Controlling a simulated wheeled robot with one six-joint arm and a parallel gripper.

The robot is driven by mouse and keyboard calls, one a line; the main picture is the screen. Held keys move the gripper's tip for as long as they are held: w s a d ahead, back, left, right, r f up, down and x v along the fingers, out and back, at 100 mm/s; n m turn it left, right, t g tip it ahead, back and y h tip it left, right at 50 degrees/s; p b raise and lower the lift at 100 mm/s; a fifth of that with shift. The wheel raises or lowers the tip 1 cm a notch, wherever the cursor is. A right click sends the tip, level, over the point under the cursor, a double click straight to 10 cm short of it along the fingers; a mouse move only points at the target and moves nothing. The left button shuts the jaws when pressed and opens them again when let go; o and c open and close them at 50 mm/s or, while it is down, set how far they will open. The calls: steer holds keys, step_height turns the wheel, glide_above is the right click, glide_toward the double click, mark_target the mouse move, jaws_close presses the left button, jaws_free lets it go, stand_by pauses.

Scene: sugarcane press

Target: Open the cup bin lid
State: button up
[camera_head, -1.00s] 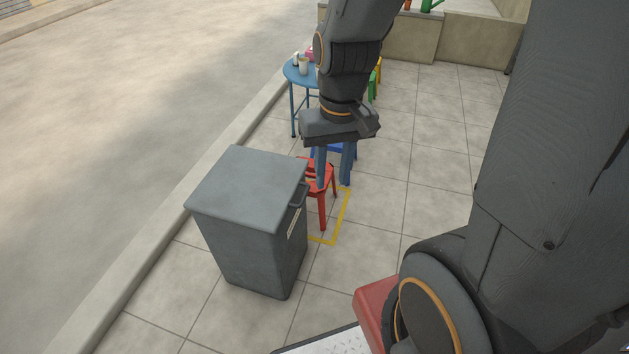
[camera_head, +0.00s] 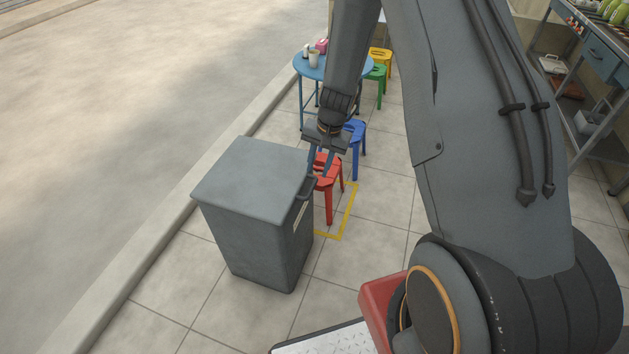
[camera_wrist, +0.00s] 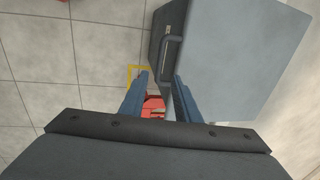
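The cup bin is a grey, box-shaped bin (camera_head: 262,240) on the paving, left of centre in the head view. Its flat grey lid (camera_head: 252,180) is shut, with a dark handle (camera_head: 304,190) on the right side. In the wrist view the lid (camera_wrist: 245,60) fills the upper right and the handle (camera_wrist: 169,52) shows ahead of the fingers. My gripper (camera_head: 320,172) is open and empty, just beyond the handle's far end in the head view. In the wrist view its two blue fingers (camera_wrist: 158,88) are apart with nothing between them, and the handle lies beyond their tips.
A red stool (camera_head: 328,178) stands right behind the bin, near my fingers. A blue stool (camera_head: 355,140) and a blue round table (camera_head: 335,68) are farther back. A yellow floor marking (camera_head: 345,215) lies beside the bin.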

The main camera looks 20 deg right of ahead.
mark_target(313, 185)
steer(key=shift+w+a+f, duration=0.1)
steer(key=shift+a+f, duration=0.05)
steer(key=shift+f, duration=1)
steer(key=shift+w+a+f, duration=0.1)
steer(key=shift+a+f, duration=0.1)
steer(key=shift+f, duration=0.95)
steer(key=shift+w+a+f, duration=0.1)
steer(key=shift+a+f, duration=0.05)
steer(key=shift+f, duration=1)
jaws_close()
